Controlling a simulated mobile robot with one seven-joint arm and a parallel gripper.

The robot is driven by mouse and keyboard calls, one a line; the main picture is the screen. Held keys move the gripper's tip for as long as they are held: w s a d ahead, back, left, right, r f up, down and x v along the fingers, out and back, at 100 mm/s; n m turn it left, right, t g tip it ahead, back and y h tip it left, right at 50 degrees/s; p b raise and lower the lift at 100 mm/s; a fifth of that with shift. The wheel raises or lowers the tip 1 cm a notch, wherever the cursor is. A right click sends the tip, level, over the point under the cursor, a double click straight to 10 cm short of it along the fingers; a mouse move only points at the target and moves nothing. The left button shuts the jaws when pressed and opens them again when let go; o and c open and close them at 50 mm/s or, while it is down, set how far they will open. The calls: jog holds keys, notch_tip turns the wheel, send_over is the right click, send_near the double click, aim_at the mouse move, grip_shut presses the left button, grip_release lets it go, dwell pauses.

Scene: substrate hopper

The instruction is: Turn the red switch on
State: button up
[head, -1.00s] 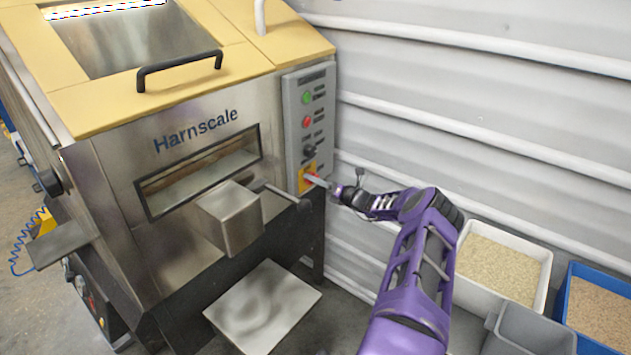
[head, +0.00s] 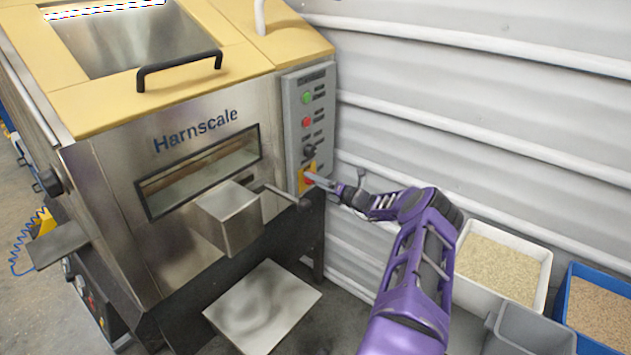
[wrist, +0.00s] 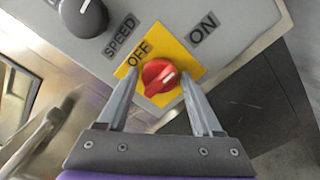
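The red switch (wrist: 160,76) is a round knob on a yellow plate (wrist: 184,54) in the wrist view. OFF is printed at its upper left and ON at its upper right. Its white pointer line slants up to the right. In the head view the red switch (head: 309,179) is small, low on the grey control panel (head: 292,124). My gripper (wrist: 157,82) is open, with one finger on each side of the knob. I cannot tell whether the fingers touch it. In the head view my gripper (head: 320,182) reaches the panel from the right.
A black SPEED knob (wrist: 84,16) sits left of the yellow plate. Green (head: 306,98) and red (head: 306,122) buttons are higher on the panel. A metal box with a handle (head: 232,218) juts out left of the panel. The corrugated wall (head: 480,110) is close on the right.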

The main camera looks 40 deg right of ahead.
jog(key=shift+o, duration=1.1)
jog(key=shift+s, duration=0.1)
jog(key=p+v, duration=0.2)
jog(key=v, duration=1.5)
